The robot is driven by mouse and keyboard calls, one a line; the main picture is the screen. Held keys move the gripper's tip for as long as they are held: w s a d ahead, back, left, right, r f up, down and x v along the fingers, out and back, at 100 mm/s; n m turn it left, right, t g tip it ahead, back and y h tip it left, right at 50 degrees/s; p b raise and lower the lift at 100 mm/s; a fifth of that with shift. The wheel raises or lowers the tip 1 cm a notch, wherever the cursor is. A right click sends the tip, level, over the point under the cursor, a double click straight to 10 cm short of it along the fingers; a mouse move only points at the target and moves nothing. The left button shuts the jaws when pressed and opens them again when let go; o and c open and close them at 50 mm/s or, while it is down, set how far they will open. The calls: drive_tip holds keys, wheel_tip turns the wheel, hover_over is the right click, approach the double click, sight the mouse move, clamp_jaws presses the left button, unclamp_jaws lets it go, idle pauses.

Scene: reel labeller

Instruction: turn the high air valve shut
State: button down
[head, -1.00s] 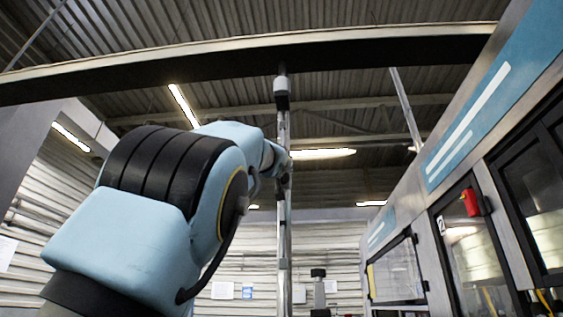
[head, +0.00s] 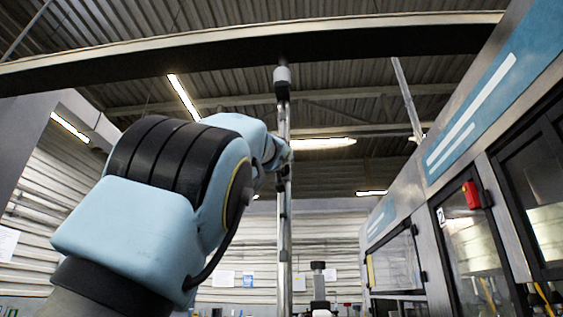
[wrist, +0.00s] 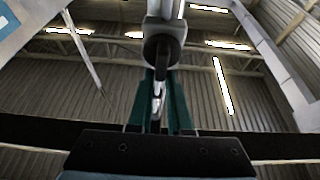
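A vertical metal air pipe (head: 284,225) rises in the middle of the head view, with a grey-white cylinder (head: 282,78) near its top. In the wrist view a round grey fitting with a dark end (wrist: 163,48) hangs ahead of my gripper. A thin silver lever-like part (wrist: 157,100), apparently the valve handle, lies between the fingers. My gripper (wrist: 162,82) has two dark green fingers standing apart on either side of it; I cannot tell whether they touch it. In the head view my arm's wrist is against the pipe's outline and hides the valve and fingers.
A dark overhead beam (head: 200,61) crosses above the arm. A glass-doored machine cabinet (head: 470,245) with a red box (head: 472,195) lines the right side. A corrugated wall (head: 232,240) stands behind. Open space shows between pipe and cabinet.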

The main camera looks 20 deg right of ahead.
drive_tip(key=shift+w+d+f, duration=0.1)
drive_tip(key=shift+w+f, duration=0.05)
drive_tip(key=shift+f, duration=0.25)
drive_tip(key=shift+m+g+h, duration=0.4)
drive_tip(key=shift+m+g, duration=0.1)
drive_tip(key=shift+m, duration=0.7)
drive_tip(key=m+g+h, duration=0.1)
drive_tip(key=m+g, duration=0.1)
drive_tip(key=m, duration=0.3)
drive_tip(key=m+g+h, duration=0.1)
drive_tip(key=m+g, duration=0.1)
drive_tip(key=m, duration=0.3)
drive_tip(key=d+m+g+h, duration=0.1)
drive_tip(key=m, duration=0.4)
drive_tip(key=shift+f+g, duration=0.35)
drive_tip(key=shift+g, duration=0.05)
drive_tip(key=m, duration=0.2)
drive_tip(key=m+g, duration=0.1)
drive_tip(key=m, duration=0.1)
drive_tip(key=shift+s+f+m+g+y+p, duration=0.2)
drive_tip(key=shift+m+g+y+p, duration=0.1)
drive_tip(key=shift+m+y+p, duration=0.1)
drive_tip(key=shift+a, duration=0.1)
drive_tip(key=c, duration=0.9)
unclamp_jaws()
